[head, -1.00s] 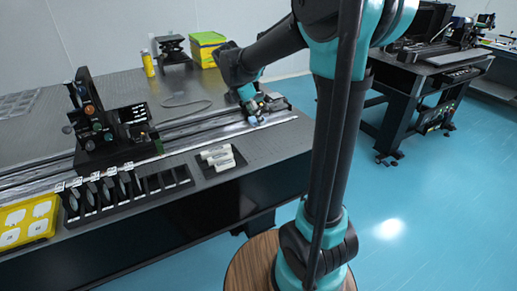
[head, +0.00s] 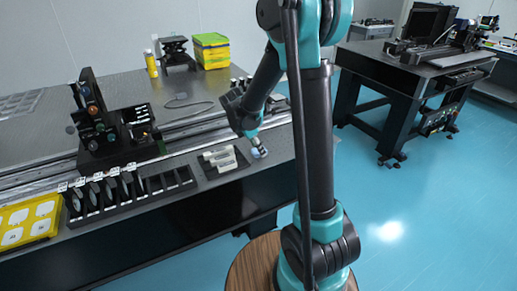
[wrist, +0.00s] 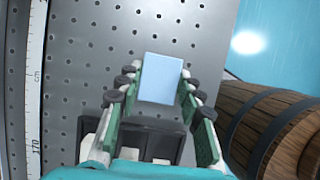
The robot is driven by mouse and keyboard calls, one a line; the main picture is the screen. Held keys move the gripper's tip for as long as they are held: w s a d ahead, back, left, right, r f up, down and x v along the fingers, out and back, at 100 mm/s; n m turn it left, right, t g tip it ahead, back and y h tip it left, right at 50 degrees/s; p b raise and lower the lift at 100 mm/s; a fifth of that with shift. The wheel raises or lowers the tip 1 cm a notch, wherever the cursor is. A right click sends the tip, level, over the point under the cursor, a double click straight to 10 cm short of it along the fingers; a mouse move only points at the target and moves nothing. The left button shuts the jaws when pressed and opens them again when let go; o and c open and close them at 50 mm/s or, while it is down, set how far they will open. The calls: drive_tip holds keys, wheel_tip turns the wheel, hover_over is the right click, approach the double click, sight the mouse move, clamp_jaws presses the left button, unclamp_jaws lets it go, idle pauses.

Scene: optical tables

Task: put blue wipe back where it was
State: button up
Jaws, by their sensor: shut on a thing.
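The blue wipe (wrist: 161,76) is a light blue block between the fingers of my gripper (wrist: 160,90) in the wrist view. My gripper is shut on it, over the perforated table top. In the head view the gripper (head: 255,143) and a small part of the blue wipe (head: 260,152) show just right of a black tray (head: 232,169). Pale wipes (head: 219,156) lie in that tray. In the wrist view the black tray (wrist: 150,127) sits below the blue wipe, partly hidden by my gripper. Whether the blue wipe touches the table is unclear.
A long rail (head: 180,136) runs behind the tray. A black rack (head: 130,190) and a yellow box (head: 30,220) stand to the left. A wooden barrel (wrist: 275,122) is beyond the table's edge. Bare table lies around the blue wipe.

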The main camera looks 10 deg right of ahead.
drive_tip(key=shift+o, duration=0.2)
drive_tip(key=shift+s+f, duration=0.1)
drive_tip(key=shift+f, duration=0.15)
drive_tip(key=shift+s+f, duration=0.1)
drive_tip(key=o, duration=1.1)
drive_tip(key=shift+f, duration=0.2)
drive_tip(key=shift+r, duration=0.15)
